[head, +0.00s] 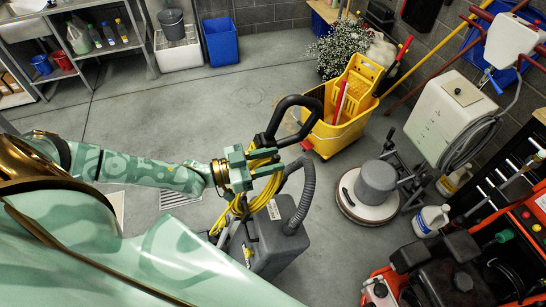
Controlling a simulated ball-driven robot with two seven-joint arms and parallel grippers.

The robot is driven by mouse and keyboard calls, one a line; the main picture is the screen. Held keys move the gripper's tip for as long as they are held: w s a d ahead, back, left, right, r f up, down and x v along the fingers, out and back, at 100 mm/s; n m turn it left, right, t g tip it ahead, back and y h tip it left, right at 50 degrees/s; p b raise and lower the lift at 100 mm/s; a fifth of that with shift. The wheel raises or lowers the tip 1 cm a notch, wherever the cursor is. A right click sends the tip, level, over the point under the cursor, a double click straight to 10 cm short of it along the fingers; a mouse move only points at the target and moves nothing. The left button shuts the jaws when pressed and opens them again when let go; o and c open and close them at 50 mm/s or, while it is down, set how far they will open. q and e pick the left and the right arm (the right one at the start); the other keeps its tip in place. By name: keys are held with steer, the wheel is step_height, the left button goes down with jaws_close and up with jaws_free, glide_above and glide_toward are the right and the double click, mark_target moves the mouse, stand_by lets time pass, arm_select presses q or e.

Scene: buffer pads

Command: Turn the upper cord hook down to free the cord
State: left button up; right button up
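A grey floor machine (275,245) stands in the middle of the floor, with a black loop handle (274,122) at its top. A yellow cord (258,202) hangs in loops along the handle's column. My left gripper (265,163) is at the upper end of these loops, just below the black handle. Its green fingers overlap the cord in the picture; I cannot tell whether they touch it or hold anything. The upper cord hook cannot be made out; the gripper and cord cover that part of the column. My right gripper is not in view.
A yellow mop bucket (341,136) stands behind the machine. A floor polisher (370,192) is to the right, with a white jug (431,219) near it. An orange machine (515,240) fills the lower right. A blue bin (221,42) stands at the back. Open floor lies between.

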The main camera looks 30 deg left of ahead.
arm_select(q)
steer(key=shift+w+d, duration=0.3)
steer(key=shift+w, duration=0.05)
